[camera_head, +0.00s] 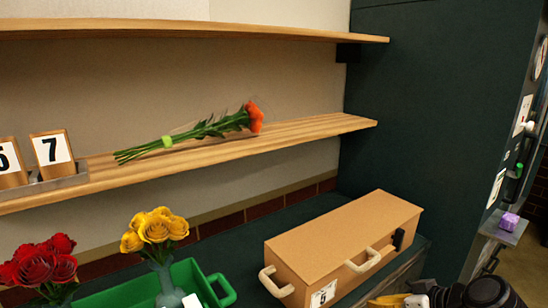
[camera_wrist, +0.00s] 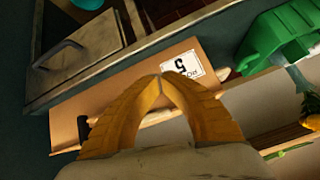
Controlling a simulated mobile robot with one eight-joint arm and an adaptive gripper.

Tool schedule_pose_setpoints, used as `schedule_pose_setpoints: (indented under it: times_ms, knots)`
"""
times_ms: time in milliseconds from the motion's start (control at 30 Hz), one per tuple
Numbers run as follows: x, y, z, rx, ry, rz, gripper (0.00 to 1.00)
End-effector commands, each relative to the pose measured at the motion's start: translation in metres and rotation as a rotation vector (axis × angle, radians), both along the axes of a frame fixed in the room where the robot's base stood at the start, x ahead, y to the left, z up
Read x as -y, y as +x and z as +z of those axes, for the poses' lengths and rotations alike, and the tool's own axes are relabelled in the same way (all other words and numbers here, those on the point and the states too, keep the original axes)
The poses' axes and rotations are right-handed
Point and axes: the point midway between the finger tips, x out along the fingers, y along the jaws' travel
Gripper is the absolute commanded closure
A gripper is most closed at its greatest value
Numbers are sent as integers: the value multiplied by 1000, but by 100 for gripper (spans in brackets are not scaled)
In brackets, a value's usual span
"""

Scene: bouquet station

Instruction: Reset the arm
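My gripper (camera_wrist: 160,79) shows in the wrist view with its two yellow fingers meeting at the tips. It is shut, and nothing shows between the fingertips. In the head view only a small yellow part of it (camera_head: 386,302) shows at the bottom edge, beside dark arm parts, in front of the brown box (camera_head: 345,235). The box also shows behind the fingers in the wrist view (camera_wrist: 70,112), with its white label marked 5 (camera_wrist: 184,65) just beyond the fingertips. I cannot tell the gap between fingers and box.
A green tray (camera_head: 222,290) stands left of the box, near yellow roses (camera_head: 154,229) and red roses (camera_head: 40,263) in vases. An orange-flowered bouquet (camera_head: 195,131) lies on the wooden shelf (camera_head: 300,131) beside number cards (camera_head: 52,149). A dark panel (camera_head: 430,110) rises at right.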

Motion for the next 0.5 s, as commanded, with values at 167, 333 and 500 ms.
schedule_pose_setpoints:
  times_ms: [167, 333, 500]
  knots:
    - [-35, -36, 15, -148, -86, -128, 100]
    - [-48, -71, 32, -180, -169, -264, 100]
    - [-51, -91, 45, -152, -210, -354, 100]
